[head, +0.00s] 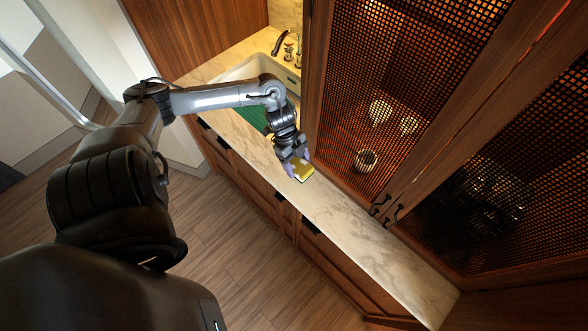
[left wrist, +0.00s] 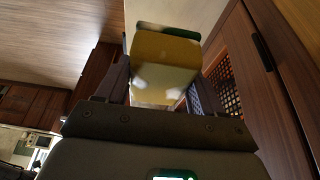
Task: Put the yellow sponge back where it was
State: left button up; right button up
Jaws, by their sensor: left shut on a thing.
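The yellow sponge (head: 302,171) is between the fingers of my left gripper (head: 297,168), over the marble counter in the head view. In the left wrist view the sponge (left wrist: 164,62) fills the space between the two fingers, with a dark green edge along its far side. My left gripper (left wrist: 160,90) is shut on it. I cannot tell whether the sponge touches the counter. My right gripper is in neither view.
The marble counter (head: 355,232) runs along a wooden cabinet with mesh doors (head: 345,110). The counter front of the gripper is bare.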

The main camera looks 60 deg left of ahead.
aim_at(297, 171)
pick_arm(q)
notch_tip(297, 171, down, 5)
jog(key=shift+r, duration=0.1)
jog(key=shift+f, duration=2.25)
jog(key=shift+f, duration=0.1)
jog(key=shift+f, duration=0.15)
jog(key=o, duration=1)
